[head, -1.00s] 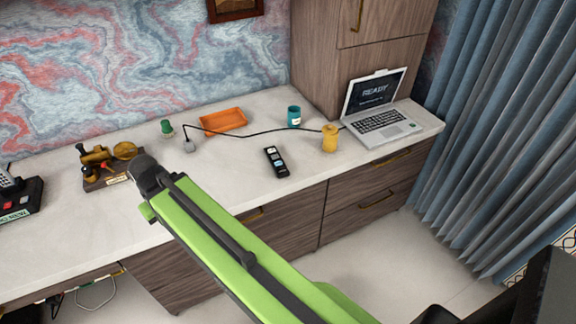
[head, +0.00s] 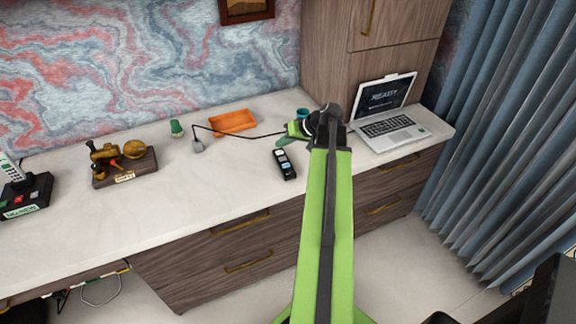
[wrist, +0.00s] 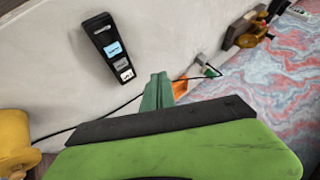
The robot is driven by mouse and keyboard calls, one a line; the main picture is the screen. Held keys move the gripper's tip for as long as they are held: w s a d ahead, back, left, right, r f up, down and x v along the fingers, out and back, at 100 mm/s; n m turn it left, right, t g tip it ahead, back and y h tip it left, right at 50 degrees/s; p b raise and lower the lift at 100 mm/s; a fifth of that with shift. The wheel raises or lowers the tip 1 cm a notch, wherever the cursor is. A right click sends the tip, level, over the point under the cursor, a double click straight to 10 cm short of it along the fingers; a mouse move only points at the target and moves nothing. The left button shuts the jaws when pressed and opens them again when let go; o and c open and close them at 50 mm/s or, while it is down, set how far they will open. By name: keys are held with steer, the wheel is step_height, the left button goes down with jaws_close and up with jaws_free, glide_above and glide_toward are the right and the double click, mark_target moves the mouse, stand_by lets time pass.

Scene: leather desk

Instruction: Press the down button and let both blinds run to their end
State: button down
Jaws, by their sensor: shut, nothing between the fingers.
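A black handheld remote (head: 284,164) lies on the white desk top, left of my raised arm. In the wrist view the remote (wrist: 112,50) shows a light blue, a grey and a white button with small labels. I cannot read which is the down button. My gripper (head: 283,141) is shut and empty, just behind and above the remote in the head view. Its teal fingers (wrist: 157,88) show in the wrist view, to the lower right of the remote and apart from it. No blinds are in view.
An orange tray (head: 233,121), a black cable (head: 250,135), a teal cup (head: 303,112) and a brass-coloured model (head: 110,160) are on the desk. A yellow cup (wrist: 13,140) shows in the wrist view.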

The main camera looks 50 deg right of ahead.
mark_target(288, 166)
steer(key=shift+s+d+r+t, duration=0.15)
steer(key=shift+s+d, duration=0.15)
steer(key=shift+d, duration=0.2)
steer(key=shift+s+d+r+t, duration=0.15)
steer(key=shift+s+d, duration=0.1)
steer(key=shift+d, duration=0.25)
steer(key=shift+f, duration=0.15)
step_height(288, 166, down, 9)
steer(key=b, duration=0.9)
stand_by(0.7)
steer(key=shift+w+f+b, duration=0.15)
steer(key=shift+f+b, duration=0.1)
steer(key=shift+b, duration=0.05)
